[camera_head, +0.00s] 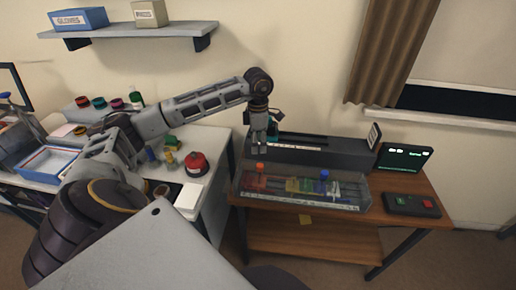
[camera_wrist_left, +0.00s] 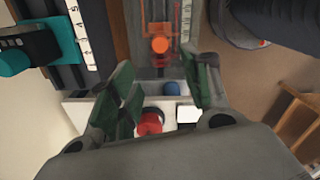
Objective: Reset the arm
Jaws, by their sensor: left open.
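My left arm reaches across from the left in the head view. My left gripper (camera_head: 259,146) points down above the left end of the long dark rail unit (camera_head: 335,154) on the wooden table. In the left wrist view the gripper (camera_wrist_left: 158,82) has its green-padded fingers apart, with nothing held between them. An orange knob (camera_wrist_left: 160,45) on the clear-topped tray shows beyond the fingertips. A teal-and-black part (camera_wrist_left: 62,40) beside a white scale (camera_wrist_left: 80,30) lies to the left. My right gripper is not seen.
The clear tray (camera_head: 345,206) holds several coloured parts. A screen (camera_head: 403,158) and a button box (camera_head: 412,204) stand at the right. A red dome-shaped object (camera_head: 196,164) and a white block (camera_head: 188,197) sit on the left table. A shelf (camera_head: 130,31) hangs above.

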